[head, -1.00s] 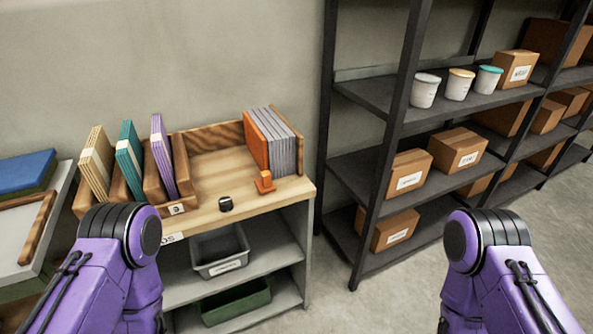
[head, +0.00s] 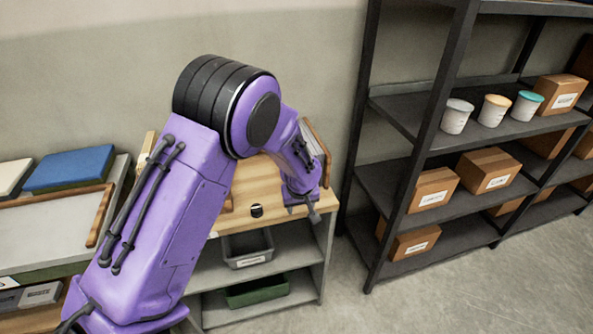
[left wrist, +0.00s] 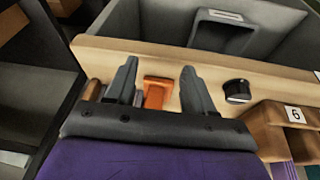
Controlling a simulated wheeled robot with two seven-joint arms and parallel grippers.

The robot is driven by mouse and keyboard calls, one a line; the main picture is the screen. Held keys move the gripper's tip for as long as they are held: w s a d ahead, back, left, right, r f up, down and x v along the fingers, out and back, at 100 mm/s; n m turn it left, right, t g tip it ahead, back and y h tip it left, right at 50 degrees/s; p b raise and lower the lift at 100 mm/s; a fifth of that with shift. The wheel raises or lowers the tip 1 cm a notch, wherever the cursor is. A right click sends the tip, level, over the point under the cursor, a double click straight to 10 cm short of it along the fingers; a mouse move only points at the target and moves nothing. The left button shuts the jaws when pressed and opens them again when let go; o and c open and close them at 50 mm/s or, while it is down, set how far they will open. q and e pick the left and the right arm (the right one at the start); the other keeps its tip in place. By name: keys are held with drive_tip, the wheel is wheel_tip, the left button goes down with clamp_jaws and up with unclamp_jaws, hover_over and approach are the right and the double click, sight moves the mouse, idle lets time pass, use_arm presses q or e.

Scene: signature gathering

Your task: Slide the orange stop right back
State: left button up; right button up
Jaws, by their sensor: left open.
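The orange stop (left wrist: 157,92) sits on the wooden bench top (left wrist: 130,50) in the left wrist view. My left gripper (left wrist: 158,76) is open, with one finger on each side of the stop and a gap showing on both sides. In the head view my left gripper (head: 302,203) points down at the right end of the bench top, and my arm hides the stop there. My right gripper is in neither view.
A black knob (head: 256,210) stands on the bench top beside the stop. A grey bin (head: 248,250) and a green bin (head: 257,290) sit on shelves below. A dark shelf rack (head: 402,160) stands to the right.

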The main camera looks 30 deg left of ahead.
use_arm(q)
drive_tip(key=w+a+r+n+y, duration=0.1)
drive_tip(key=w+a+r, duration=0.2)
drive_tip(key=r, duration=0.7)
drive_tip(key=p+x, duration=0.1)
drive_tip(key=x, duration=0.9)
drive_tip(key=shift+a+f, duration=0.15)
drive_tip(key=shift+f, duration=0.15)
drive_tip(key=shift+s, duration=0.1)
clamp_jaws()
